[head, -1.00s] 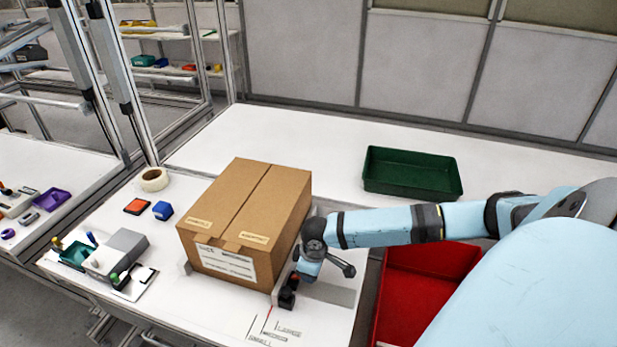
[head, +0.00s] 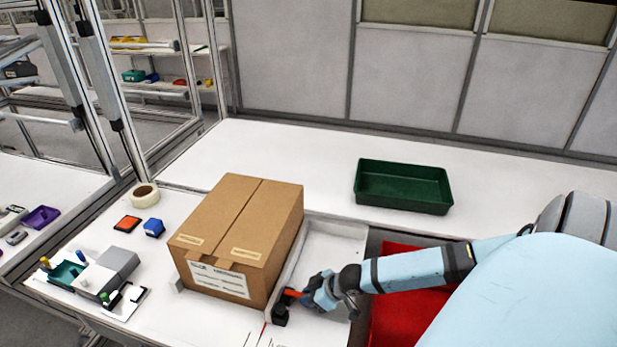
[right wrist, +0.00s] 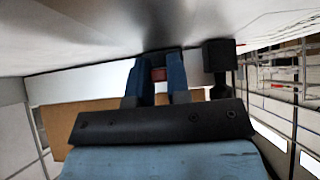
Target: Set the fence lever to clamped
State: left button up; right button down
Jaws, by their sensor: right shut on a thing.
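The fence lever (head: 292,293) has a red-orange handle and stands by a black block (head: 280,315) at the front end of the light grey fence (head: 293,262). The fence runs along the right side of a cardboard box (head: 238,232). My right gripper (head: 303,296) reaches in from the right and is shut on the lever's handle. In the right wrist view the blue fingers (right wrist: 159,80) have a red piece (right wrist: 158,74) between them, and a black block (right wrist: 218,55) is beside them. The fingers hide part of the handle. My left gripper is out of view.
A green tray (head: 403,186) stands at the back right, and a red bin (head: 395,310) lies under my right arm. Tape (head: 144,195), an orange pad (head: 127,223), a blue block (head: 154,228) and a grey device (head: 108,269) are left of the box.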

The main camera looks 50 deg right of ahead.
jog(key=shift+f, duration=0.1)
dwell(0.4)
jog(key=c, duration=1.1)
grip_release()
jog(key=shift+p+v, duration=0.8)
jog(key=shift+v, duration=6.1)
jog(key=shift+s+f, duration=0.1)
jog(key=shift+f, duration=0.05)
